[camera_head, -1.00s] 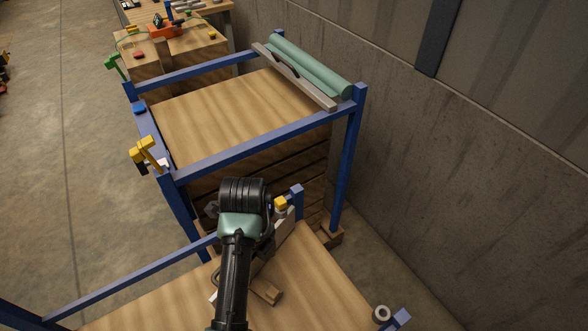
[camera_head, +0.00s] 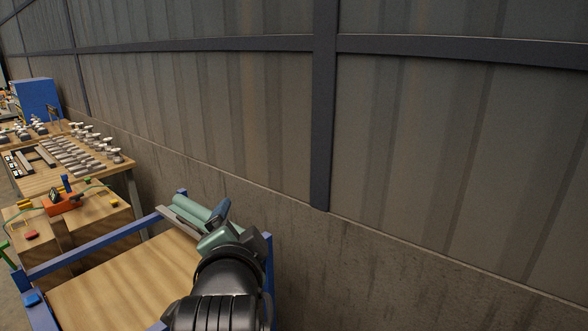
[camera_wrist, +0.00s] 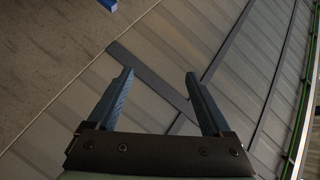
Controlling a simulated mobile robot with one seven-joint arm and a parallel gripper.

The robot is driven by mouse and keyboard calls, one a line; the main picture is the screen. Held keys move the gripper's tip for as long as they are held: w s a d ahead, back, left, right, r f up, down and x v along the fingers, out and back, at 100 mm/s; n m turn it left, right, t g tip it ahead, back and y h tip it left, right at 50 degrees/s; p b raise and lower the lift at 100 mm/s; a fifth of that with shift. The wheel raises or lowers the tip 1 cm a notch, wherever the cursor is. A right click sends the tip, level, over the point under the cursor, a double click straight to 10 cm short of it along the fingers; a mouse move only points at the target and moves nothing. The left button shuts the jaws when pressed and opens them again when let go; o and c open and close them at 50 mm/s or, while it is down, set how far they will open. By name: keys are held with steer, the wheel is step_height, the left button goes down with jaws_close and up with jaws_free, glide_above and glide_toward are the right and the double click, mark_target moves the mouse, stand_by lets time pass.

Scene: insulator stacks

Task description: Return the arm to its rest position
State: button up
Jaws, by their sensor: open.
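My gripper (camera_wrist: 159,74) shows in the wrist view with two blue fingers apart and nothing between them. Behind the fingers are the wall panels and a dark beam (camera_wrist: 155,80). In the head view my dark arm rises from the bottom edge, left of centre, in front of the blue-framed wooden table. A blue finger tip (camera_head: 222,210) shows above the arm; the rest of the gripper is mostly hidden by the arm.
Further left are wooden boxes with an orange tool (camera_head: 62,204) and a bench with several insulators (camera_head: 82,160). The wall (camera_head: 440,150) fills the right.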

steer(key=s+d+r+n+t+h+p, duration=0.1)
steer(key=s+d+r+n+t, duration=0.25)
steer(key=r, duration=0.75)
steer(key=s+d+r+n+t+p, duration=0.2)
steer(key=s+r+t, duration=0.2)
steer(key=r, duration=0.7)
steer(key=s+d+r+n+t, duration=0.1)
steer(key=s+r+n+t, duration=0.1)
steer(key=s+r, duration=0.3)
steer(key=s+d+r+n+t+p, duration=0.1)
steer(key=s+r+n+t, duration=0.1)
steer(key=s+r, duration=0.3)
step_height(320, 180, up, 2)
steer(key=shift+s+d+r+n+t+h, duration=0.1)
steer(key=shift+s+d+n+t+h, duration=0.25)
steer(key=shift+s+n, duration=0.1)
